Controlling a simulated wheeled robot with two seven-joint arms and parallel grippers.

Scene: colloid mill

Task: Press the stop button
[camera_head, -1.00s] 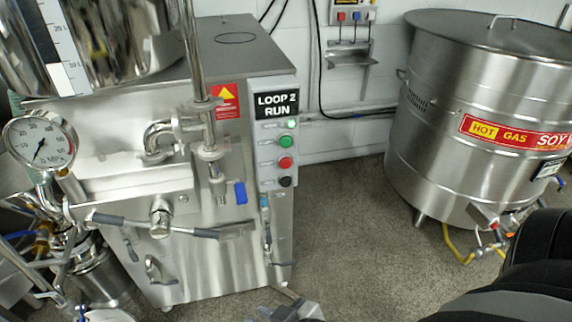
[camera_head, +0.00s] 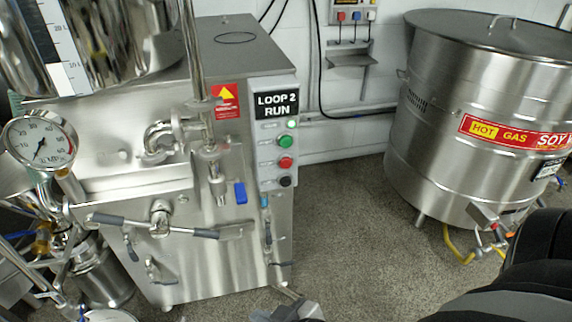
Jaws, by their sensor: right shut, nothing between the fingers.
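The control panel (camera_head: 263,150) stands on the right front edge of the steel machine, under a black label reading "LOOP 2 RUN" (camera_head: 277,106). It carries a small lit lamp (camera_head: 292,124), a green button (camera_head: 285,141), a red button (camera_head: 286,162) and a black knob (camera_head: 285,181). No wording naming the stop button is readable; red is the likely one. My right gripper (camera_head: 288,309) is at the bottom edge, partly cut off. It is shut and empty, well below the panel and apart from the buttons. My left gripper is not in view.
A round pressure gauge (camera_head: 40,141), a lever handle (camera_head: 165,228) and pipes (camera_head: 205,120) stick out from the machine left of the panel. A large steel kettle (camera_head: 470,130) stands at right with a yellow hose. Grey floor (camera_head: 350,220) between them is clear.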

